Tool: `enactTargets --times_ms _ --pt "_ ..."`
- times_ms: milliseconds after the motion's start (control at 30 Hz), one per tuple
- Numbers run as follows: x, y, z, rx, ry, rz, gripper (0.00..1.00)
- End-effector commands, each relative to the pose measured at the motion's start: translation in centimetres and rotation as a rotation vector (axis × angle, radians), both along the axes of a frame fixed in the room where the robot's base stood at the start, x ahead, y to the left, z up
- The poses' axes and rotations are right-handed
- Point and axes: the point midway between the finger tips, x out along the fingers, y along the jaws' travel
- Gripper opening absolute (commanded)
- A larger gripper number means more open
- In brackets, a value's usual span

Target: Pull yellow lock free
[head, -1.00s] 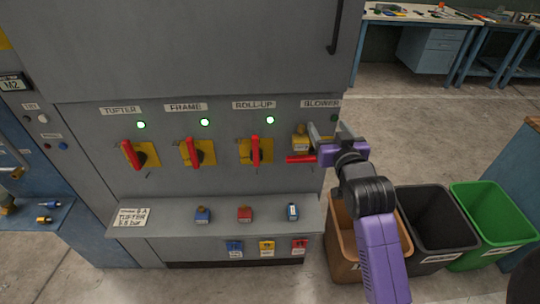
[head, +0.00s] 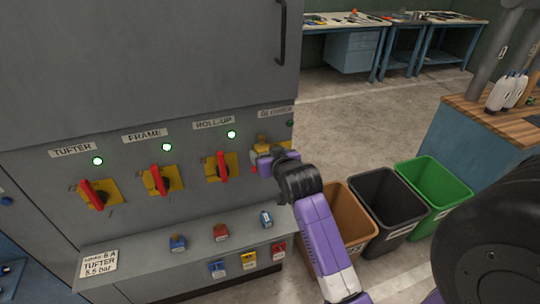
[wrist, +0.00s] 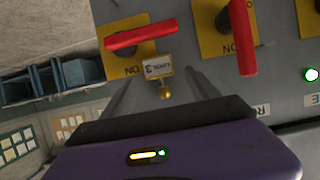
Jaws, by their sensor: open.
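The yellow lock (wrist: 164,92), with a white tag reading "LOCK 3", sits at the BLOWER switch's red handle (wrist: 140,36) in the wrist view. This handle lies crosswise, unlike the other red handles. My gripper (wrist: 162,98) is open, with one finger on each side of the lock and a gap showing at both sides. In the head view, my purple gripper (head: 272,160) is in front of the BLOWER switch and hides most of the lock and handle.
TUFTER (head: 96,194), FRAME (head: 160,180) and ROLL-UP (head: 221,167) switches have lit green lamps. A ledge (head: 195,245) below holds blue and red locks, with coloured tags on its front. Brown (head: 350,215), black (head: 392,205) and green (head: 433,190) bins stand right of the cabinet.

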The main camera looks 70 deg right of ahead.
Motion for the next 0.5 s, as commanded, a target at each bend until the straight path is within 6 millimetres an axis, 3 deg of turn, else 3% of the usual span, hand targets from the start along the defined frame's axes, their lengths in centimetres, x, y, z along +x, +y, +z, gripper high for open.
enactTargets --times_ms 200,500 --pt "1.6 -1.9 -0.9 -0.001 -0.001 0.001 0.69" --pt "2.2 -2.5 -1.4 -0.001 0.000 0.001 0.69"
